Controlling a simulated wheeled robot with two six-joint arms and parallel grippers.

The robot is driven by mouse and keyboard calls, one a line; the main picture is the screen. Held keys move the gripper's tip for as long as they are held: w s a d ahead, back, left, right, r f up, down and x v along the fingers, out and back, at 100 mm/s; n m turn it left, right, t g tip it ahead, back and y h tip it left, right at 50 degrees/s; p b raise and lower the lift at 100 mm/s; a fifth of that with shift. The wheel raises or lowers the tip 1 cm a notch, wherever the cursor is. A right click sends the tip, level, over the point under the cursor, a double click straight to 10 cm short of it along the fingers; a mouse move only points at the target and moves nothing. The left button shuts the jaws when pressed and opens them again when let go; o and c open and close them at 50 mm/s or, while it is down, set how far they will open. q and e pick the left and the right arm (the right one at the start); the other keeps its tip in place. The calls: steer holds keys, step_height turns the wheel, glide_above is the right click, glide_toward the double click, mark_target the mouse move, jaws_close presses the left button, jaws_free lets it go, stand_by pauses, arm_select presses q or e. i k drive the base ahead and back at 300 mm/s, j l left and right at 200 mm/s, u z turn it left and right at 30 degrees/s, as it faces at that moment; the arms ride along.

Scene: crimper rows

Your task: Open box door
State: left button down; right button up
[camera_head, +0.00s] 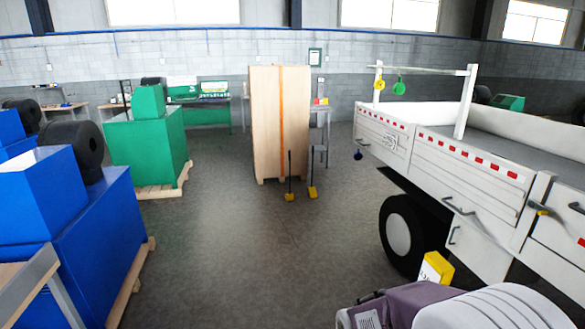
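A tall light wooden box (265,120) with an orange vertical strap stands upright on the floor in the middle distance. I cannot tell whether its front is a door. The white truck bed (440,150) on the right has closed side panels with dark handles. A lower side box (475,245) under the bed has a dark handle, and its front looks shut. I cannot tell which of these the task's box door is. Neither of my grippers shows in this view.
Blue machines (80,225) stand at the left and a green machine (148,140) stands behind them. Small yellow-based stands (290,196) are by the wooden box. A yellow block (436,268) is beside the truck wheel (402,235). The middle floor is clear.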

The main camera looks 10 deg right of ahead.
mark_target(491, 262)
steer(key=i+z, duration=0.15)
steer(key=i, duration=0.3)
steer(key=i+j+z, duration=0.15)
steer(key=i, duration=0.3)
steer(key=i+z, duration=0.15)
steer(key=i, duration=0.3)
steer(key=i+j+z, duration=0.15)
steer(key=i, duration=0.3)
steer(key=i+j+z, duration=0.15)
steer(key=i+j, duration=0.15)
steer(key=i, duration=0.15)
steer(key=i+l+z, duration=0.2)
steer(key=z, duration=0.3)
steer(key=i+z, duration=0.8)
steer(key=z, duration=0.15)
steer(key=i+j+z, duration=0.2)
steer(key=i+z, duration=0.15)
steer(key=z, duration=0.15)
steer(key=i+j+z, duration=0.15)
steer(key=i+z, duration=0.15)
steer(key=i, duration=0.4)
